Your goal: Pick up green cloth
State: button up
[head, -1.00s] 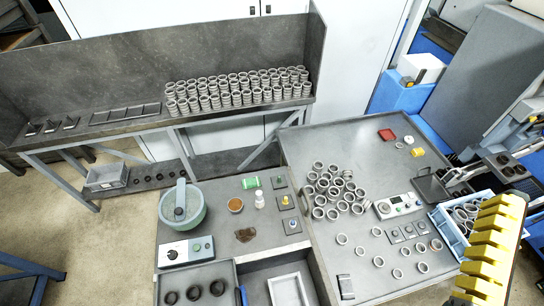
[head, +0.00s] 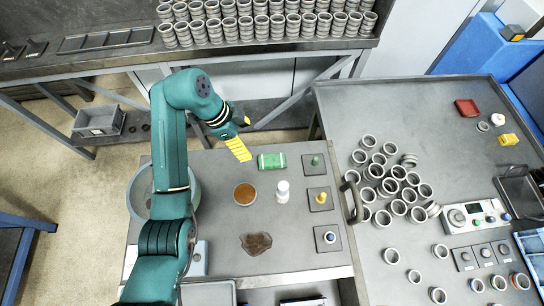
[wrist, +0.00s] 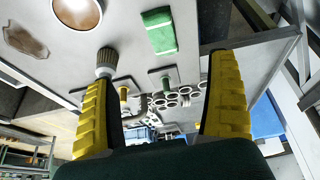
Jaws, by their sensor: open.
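The green cloth (head: 272,161) is a small folded rectangle with a pale band, lying flat on the grey left worktable. In the wrist view the green cloth (wrist: 160,32) shows beyond the fingertips, between the lines of the two fingers. My gripper (head: 239,148) has yellow ribbed fingers and is just left of the cloth in the head view, apparently above the table. In the wrist view my gripper (wrist: 168,60) is open, with nothing between its fingers. The cloth is not hidden; my arm covers part of the mixing bowl.
A brown stain (head: 256,243) lies in front. Metal rings (head: 397,188) crowd the right table. Stacked rings line the back shelf (head: 110,56).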

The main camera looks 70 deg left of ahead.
aim_at(267, 159)
jog(key=b+x, duration=0.2)
jog(key=x, duration=1.3)
jog(key=shift+w+f, duration=0.1)
jog(key=shift+f, duration=0.2)
jog(key=shift+a, duration=0.1)
jog(key=c, duration=1.1)
notch_tip(267, 159, up, 10)
jog(key=shift+p, duration=0.8)
